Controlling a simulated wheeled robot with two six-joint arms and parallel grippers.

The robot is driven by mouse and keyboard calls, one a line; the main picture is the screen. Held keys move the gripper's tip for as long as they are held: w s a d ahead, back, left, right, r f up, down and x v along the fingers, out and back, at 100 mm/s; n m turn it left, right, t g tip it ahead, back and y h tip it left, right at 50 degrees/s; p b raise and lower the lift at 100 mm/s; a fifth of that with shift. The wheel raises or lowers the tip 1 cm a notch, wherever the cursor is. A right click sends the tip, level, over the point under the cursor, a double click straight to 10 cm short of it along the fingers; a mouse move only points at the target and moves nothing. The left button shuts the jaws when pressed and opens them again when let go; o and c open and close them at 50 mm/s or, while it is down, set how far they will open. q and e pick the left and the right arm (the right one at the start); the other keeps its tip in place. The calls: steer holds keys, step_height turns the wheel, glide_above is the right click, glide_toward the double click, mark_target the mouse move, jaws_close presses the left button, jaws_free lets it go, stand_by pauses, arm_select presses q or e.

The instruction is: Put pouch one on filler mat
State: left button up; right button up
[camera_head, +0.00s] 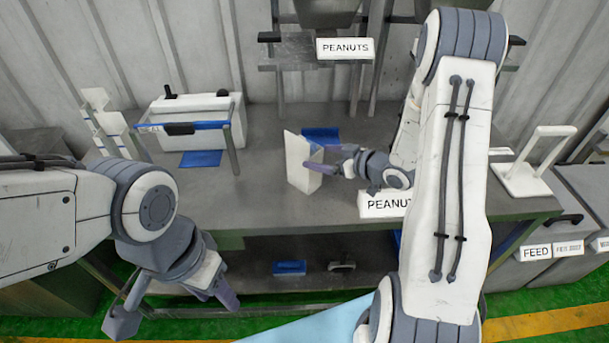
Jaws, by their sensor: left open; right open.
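A white pouch (299,164) stands upright, slightly tilted, on the grey bench below the PEANUTS sign. A blue mat (321,134) lies just behind it, partly hidden by the pouch and the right gripper; I cannot tell whether the pouch's base overlaps it. My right gripper (318,159) is open at the pouch's right side, its fingertips against or very near it; whether they touch is unclear. My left gripper (177,306) is open and empty, low in front of the bench, well away from the pouch.
A white machine (205,118) with a blue-edged bar stands at the left, with another blue mat (201,158) before it. A PEANUTS label (383,204) is at the bench's front edge. A white stand (533,163) is at the right. The bench's middle left is clear.

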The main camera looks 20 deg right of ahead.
steer(key=shift+x, duration=0.9)
steer(key=p+x, duration=0.2)
steer(key=x, duration=0.2)
steer(key=shift+a, duration=0.15)
steer(key=shift+w+a+f, duration=0.2)
steer(key=shift+w+f, duration=0.2)
steer(key=shift+w, duration=0.1)
jaws_close()
